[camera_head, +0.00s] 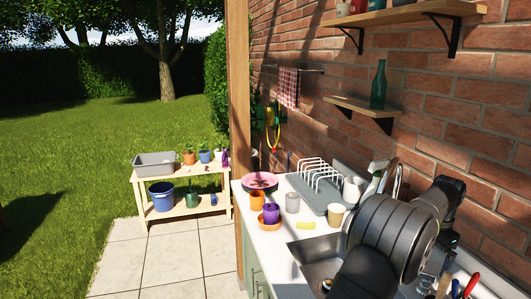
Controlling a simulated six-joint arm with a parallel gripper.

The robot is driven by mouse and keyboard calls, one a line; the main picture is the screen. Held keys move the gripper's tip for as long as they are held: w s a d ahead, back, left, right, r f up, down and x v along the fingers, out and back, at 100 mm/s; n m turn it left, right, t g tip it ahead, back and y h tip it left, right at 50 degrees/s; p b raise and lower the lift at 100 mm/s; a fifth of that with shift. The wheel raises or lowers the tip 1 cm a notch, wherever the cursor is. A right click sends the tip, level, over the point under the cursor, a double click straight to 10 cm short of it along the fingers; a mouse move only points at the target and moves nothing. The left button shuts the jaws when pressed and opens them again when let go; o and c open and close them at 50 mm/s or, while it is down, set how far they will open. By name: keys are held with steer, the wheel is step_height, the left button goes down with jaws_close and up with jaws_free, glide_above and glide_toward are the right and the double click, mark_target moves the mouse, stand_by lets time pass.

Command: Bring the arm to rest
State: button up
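My dark arm fills the lower right of the head view, folded in front of the sink and the counter's right part. I cannot make out my gripper or its fingertips; the arm's own links hide the area behind them. No held object shows. The white counter (271,240) runs along the brick wall, and a metal sink (318,250) is set into it, partly covered by my arm.
A wooden bench (188,209) stands left. Paving between is clear.

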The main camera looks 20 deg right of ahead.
steer(key=shift+r, duration=1.35)
steer(key=shift+o, duration=0.2)
steer(key=s+a+r+m, duration=1.8)
steer(key=s+a+r, duration=0.2)
steer(key=s+a, duration=0.15)
step_height(320, 180, down, 10)
steer(key=shift+w+a+r, duration=0.15)
steer(key=shift+w+a, duration=0.05)
steer(key=shift+w, duration=0.1)
steer(key=shift+r, duration=0.1)
step_height(320, 180, up, 10)
